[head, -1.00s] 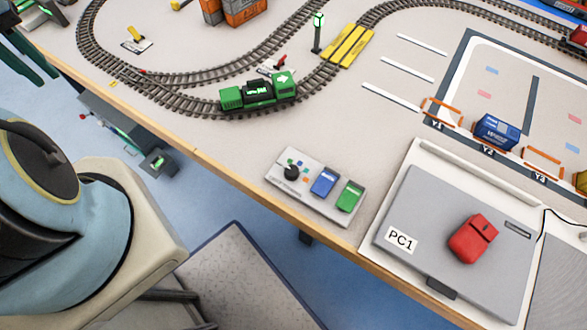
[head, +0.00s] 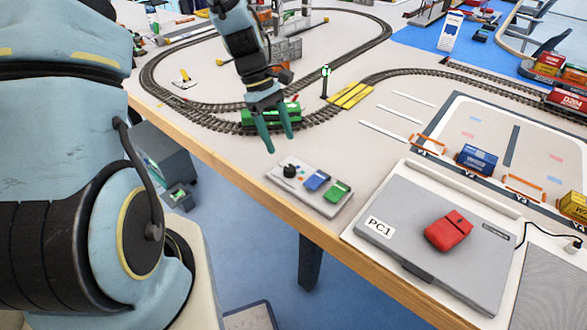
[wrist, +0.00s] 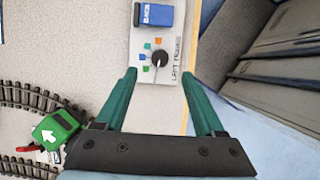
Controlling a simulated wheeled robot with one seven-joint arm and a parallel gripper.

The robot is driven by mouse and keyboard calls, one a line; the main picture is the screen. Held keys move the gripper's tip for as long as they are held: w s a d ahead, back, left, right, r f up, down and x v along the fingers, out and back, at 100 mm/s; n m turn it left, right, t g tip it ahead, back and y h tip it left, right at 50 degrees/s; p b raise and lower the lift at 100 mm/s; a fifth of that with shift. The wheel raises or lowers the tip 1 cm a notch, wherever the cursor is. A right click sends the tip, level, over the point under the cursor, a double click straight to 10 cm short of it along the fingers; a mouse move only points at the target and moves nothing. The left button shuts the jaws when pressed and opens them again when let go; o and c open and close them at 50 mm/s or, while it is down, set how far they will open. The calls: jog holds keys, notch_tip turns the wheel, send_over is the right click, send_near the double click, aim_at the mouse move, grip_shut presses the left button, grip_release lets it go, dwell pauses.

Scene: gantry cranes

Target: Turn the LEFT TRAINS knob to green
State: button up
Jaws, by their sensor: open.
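The LEFT TRAINS knob (head: 290,170) is black and round, at the left end of a light control panel (head: 272,176) near the table's front edge. In the wrist view the knob (wrist: 159,59) has small orange, green and blue squares around one side and the label LEFT TRAINS beside it. I cannot tell for sure which colour its pointer faces. My gripper (head: 280,143) is open and empty, above and just behind the knob in the head view. In the wrist view the knob lies between and slightly beyond my fingertips (wrist: 160,73); they appear apart from it.
A green locomotive (head: 285,113) stands on the track behind my gripper.

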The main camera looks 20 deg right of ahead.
aim_at(289, 168)
jog(key=p+x, duration=0.1)
jog(key=x, duration=0.7)
grip_shut()
dwell(0.5)
